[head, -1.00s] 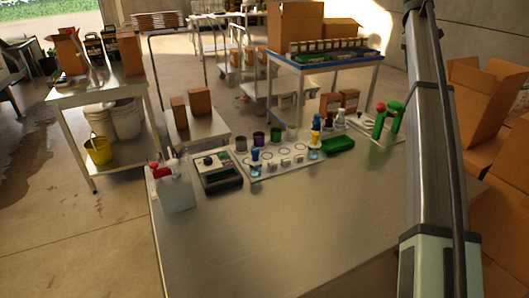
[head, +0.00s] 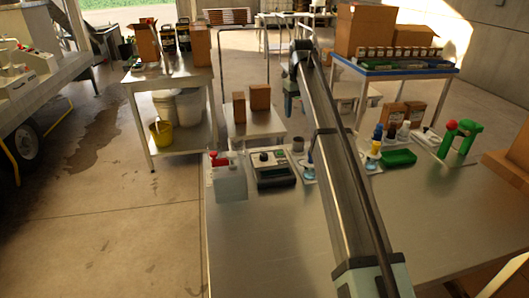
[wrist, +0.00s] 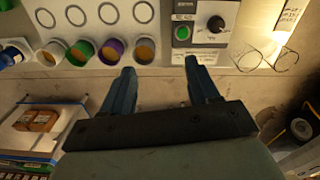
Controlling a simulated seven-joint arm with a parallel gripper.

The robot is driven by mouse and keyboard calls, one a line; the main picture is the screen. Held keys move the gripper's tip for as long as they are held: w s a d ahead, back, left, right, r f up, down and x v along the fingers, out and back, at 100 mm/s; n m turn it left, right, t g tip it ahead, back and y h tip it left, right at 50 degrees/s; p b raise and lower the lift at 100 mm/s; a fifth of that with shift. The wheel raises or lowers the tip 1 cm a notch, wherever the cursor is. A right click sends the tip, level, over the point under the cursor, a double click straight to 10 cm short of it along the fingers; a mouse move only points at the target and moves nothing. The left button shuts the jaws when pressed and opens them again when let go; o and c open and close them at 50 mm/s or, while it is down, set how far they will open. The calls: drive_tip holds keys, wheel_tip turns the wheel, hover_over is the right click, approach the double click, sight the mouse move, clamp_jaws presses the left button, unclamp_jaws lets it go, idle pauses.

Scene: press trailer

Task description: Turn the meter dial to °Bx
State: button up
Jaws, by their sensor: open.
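The meter (head: 273,174) is a pale box with a dark front panel, on the steel table's left part. Its black round dial (wrist: 215,24) shows in the wrist view beside a green button (wrist: 183,33); the markings around it are too small to read. My gripper (wrist: 160,67) is open and empty, its two blue-grey fingers apart. In the wrist view the meter lies beyond the fingertips, toward the upper right, with no contact visible. In the head view my arm reaches over the table and its end hangs behind the meter, to the right; the fingertips are not clear there.
Several coloured cups (wrist: 83,48) stand by the meter on a white board. A green tray (head: 398,158) lies farther right. The front of the steel table (head: 265,250) is bare.

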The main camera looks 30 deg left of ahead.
hover_over(264, 154)
wheel_tip(264, 154, down, 3)
drive_tip(key=g, duration=0.1)
wheel_tip(264, 154, down, 13)
drive_tip(key=shift+f, duration=0.2)
drive_tip(key=c, duration=1)
drive_tip(key=shift+c, duration=0.2)
